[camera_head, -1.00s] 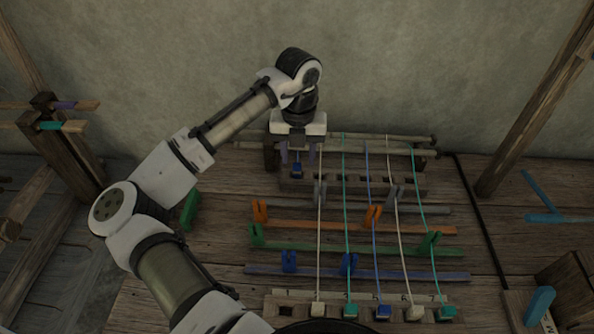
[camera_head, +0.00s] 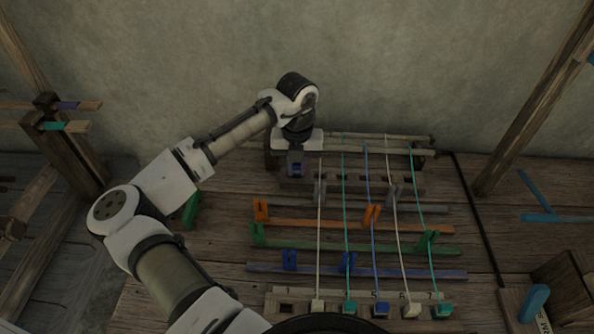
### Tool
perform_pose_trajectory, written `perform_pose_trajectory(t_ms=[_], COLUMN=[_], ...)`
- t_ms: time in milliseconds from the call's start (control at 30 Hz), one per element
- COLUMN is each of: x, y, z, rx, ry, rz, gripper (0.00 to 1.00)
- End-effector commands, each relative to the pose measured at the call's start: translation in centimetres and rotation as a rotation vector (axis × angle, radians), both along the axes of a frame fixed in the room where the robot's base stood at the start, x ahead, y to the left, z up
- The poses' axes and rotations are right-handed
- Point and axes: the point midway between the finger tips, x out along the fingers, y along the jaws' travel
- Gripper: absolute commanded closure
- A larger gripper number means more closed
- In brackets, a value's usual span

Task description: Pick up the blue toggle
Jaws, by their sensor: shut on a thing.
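The blue toggle (camera_head: 296,171) is a small dark-blue block at the left end of the back slotted rack (camera_head: 345,181). My gripper (camera_head: 296,162) points down over it from the back left and is shut on it. The fingers and wrist hide much of the toggle. I cannot tell whether it sits in its slot or is slightly lifted.
Several coloured cords run from the back rail to the toggles in the front rack (camera_head: 275,306), just right of my gripper. Orange (camera_head: 330,224), green (camera_head: 330,246) and blue (camera_head: 400,274) bars with upright clips cross below them. A green piece (camera_head: 191,211) lies left.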

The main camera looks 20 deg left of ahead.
Motion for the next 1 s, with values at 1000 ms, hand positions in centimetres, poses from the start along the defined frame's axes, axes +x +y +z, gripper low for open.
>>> perform_pose_trajectory(t_ms=[1000], x=[0.0], y=[0.1], z=[15.7], rx=[0.005], ry=[-0.002], rz=[0.001], gripper=[1.00])
